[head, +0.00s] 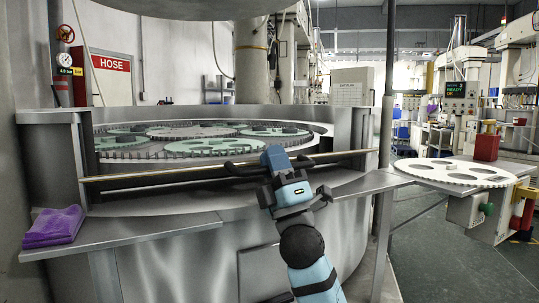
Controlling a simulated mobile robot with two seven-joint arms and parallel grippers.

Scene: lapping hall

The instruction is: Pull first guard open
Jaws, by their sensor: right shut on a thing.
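The first guard shows as a long rail (150,174) with a brass-coloured edge, across the front opening of the round grey lapping machine (165,255). A dark handle (238,169) sits near the middle of the rail. My right gripper (271,160), blue and black, reaches up from the bottom and is shut on the handle. The gripper hides part of the handle and rail, so the exact grip is hidden. Toothed carriers (205,146) lie on the plate behind the rail. My left gripper is out of view.
A folded purple cloth (53,226) lies on the left ledge. A white toothed disc (456,172) lies on the right-hand shelf, with a red block (486,147) beside it. A dark post (386,105) stands right of the machine. Green floor (430,245) is open at the right.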

